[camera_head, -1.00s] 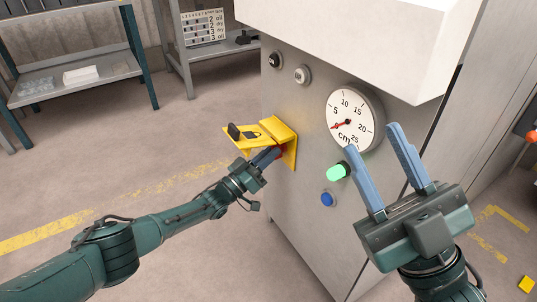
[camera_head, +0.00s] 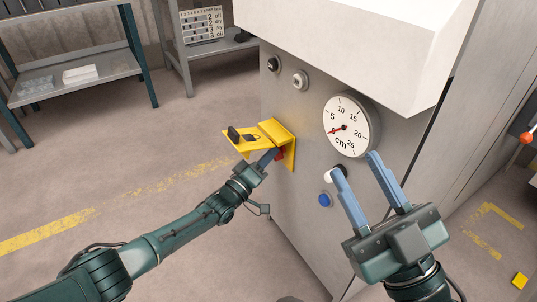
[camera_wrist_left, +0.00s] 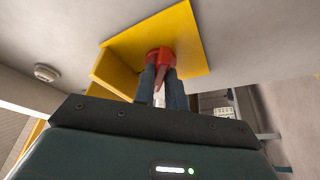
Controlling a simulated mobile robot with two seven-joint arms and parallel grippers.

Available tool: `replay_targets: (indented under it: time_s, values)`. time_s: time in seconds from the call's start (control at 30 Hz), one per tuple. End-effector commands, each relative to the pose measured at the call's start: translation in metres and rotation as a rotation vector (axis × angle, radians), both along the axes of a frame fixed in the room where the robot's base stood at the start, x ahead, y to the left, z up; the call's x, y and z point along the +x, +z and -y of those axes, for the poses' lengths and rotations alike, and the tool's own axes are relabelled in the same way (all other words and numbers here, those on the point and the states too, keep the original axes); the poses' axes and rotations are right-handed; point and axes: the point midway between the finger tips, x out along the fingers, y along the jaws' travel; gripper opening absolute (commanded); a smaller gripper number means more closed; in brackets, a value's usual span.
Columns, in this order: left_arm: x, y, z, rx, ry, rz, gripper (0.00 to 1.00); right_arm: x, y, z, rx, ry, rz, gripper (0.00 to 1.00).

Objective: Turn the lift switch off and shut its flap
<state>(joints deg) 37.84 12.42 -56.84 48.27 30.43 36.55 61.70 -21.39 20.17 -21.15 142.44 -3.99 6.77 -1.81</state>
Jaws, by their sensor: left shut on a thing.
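The yellow switch box (camera_head: 289,150) is fixed to the machine's grey side. Its yellow flap (camera_head: 255,135) stands raised, sticking out to the left, with black parts on it. Under the flap is the red switch knob (camera_head: 280,153), mostly hidden in the head view. It shows clearly in the left wrist view (camera_wrist_left: 159,54) against the yellow plate (camera_wrist_left: 190,40). My left gripper (camera_head: 272,158) is below the flap, its fingers (camera_wrist_left: 162,75) shut on the red knob. My right gripper (camera_head: 355,164) is open and empty in front of the panel.
A round dial (camera_head: 351,126) is on the panel, its red pointer near the low end. Below it are a whitish button (camera_head: 329,174), partly behind my right finger, and a blue button (camera_head: 325,200). Two knobs (camera_head: 299,80) sit higher up. Shelves (camera_head: 75,85) stand at the back left; the floor between is clear.

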Motion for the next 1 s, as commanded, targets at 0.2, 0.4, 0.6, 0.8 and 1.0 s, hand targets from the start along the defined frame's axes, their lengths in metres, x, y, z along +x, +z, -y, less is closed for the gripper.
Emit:
replay_targets:
  time_s: [0.2, 0.4, 0.6, 0.8, 1.0]
  values:
    - [-0.0003, -0.0006, -0.0005, -0.01, 0.001, -0.015, 0.0, -0.0005, -0.0016, 0.0, 0.001, 0.001, -0.011, 0.36]
    - [-0.0004, -0.0008, -0.0005, -0.009, 0.001, -0.014, 0.0, -0.0012, -0.0022, 0.0, 0.002, 0.0, -0.014, 0.36]
    - [-0.0004, -0.0007, -0.0004, -0.009, 0.0, -0.014, 0.23, -0.0019, -0.0007, 0.0003, 0.003, 0.001, -0.009, 0.36]
    - [-0.0003, -0.0004, -0.0002, -0.009, 0.0, -0.014, 0.35, -0.002, 0.0, 0.0004, 0.003, 0.001, -0.006, 0.36]
    - [-0.0013, -0.0003, -0.0009, -0.009, 0.0, -0.014, 0.35, -0.0016, 0.003, 0.0004, 0.004, 0.001, 0.0, 0.36]
